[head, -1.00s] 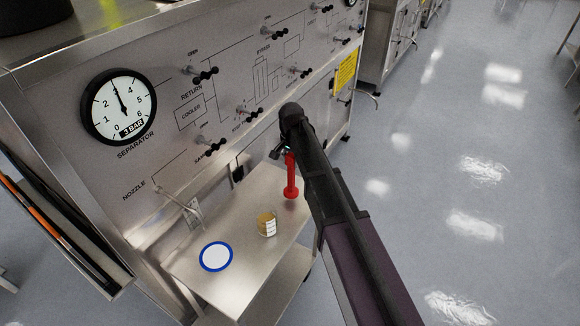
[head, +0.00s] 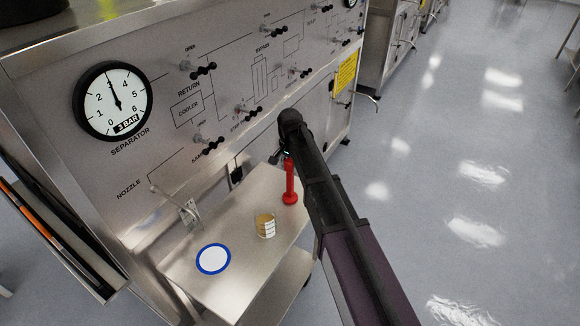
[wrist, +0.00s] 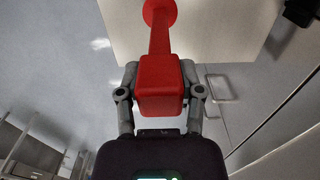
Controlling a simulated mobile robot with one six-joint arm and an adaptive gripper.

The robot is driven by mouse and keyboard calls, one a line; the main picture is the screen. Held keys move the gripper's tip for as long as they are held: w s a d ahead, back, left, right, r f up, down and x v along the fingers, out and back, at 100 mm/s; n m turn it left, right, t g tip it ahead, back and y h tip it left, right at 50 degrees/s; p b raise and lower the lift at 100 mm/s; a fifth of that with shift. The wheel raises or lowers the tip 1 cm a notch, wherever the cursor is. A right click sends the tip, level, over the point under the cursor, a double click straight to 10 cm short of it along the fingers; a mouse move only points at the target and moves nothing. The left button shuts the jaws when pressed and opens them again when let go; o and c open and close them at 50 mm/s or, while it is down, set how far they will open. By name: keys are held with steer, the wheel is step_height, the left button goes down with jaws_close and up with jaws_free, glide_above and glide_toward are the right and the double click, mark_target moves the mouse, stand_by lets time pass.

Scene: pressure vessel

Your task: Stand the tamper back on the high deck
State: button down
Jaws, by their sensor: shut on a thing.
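The red tamper (head: 290,182) hangs upright in the head view, its round wide foot at the bottom, over or on the right rear part of the steel deck (head: 220,292). I cannot tell if the foot touches the deck. In the wrist view the tamper (wrist: 160,85) has its square handle end between both fingers, its shaft and round foot pointing away towards the pale deck surface. My gripper (wrist: 160,88) is shut on this square end. In the head view my gripper (head: 284,157) is partly hidden by my dark arm.
A glass beaker with yellowish contents (head: 266,225) stands left of the tamper on the deck. A white disc with a blue rim (head: 213,258) lies farther left. The panel with valves and a gauge (head: 113,100) rises behind. A bent nozzle (head: 180,200) juts over the deck.

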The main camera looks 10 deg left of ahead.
steer(key=shift+f, duration=0.15)
steer(key=shift+c, duration=1.3)
jaws_free()
steer(key=shift+r, duration=0.2)
step_height(320, 180, up, 12)
steer(key=p, duration=1.2)
steer(key=s+d+n, duration=0.2)
steer(key=s+d, duration=0.8)
steer(key=d, duration=0.4)
steer(key=s+d+n, duration=0.2)
steer(key=s+d, duration=0.9)
steer(key=d, duration=0.4)
steer(key=shift+n, duration=0.3)
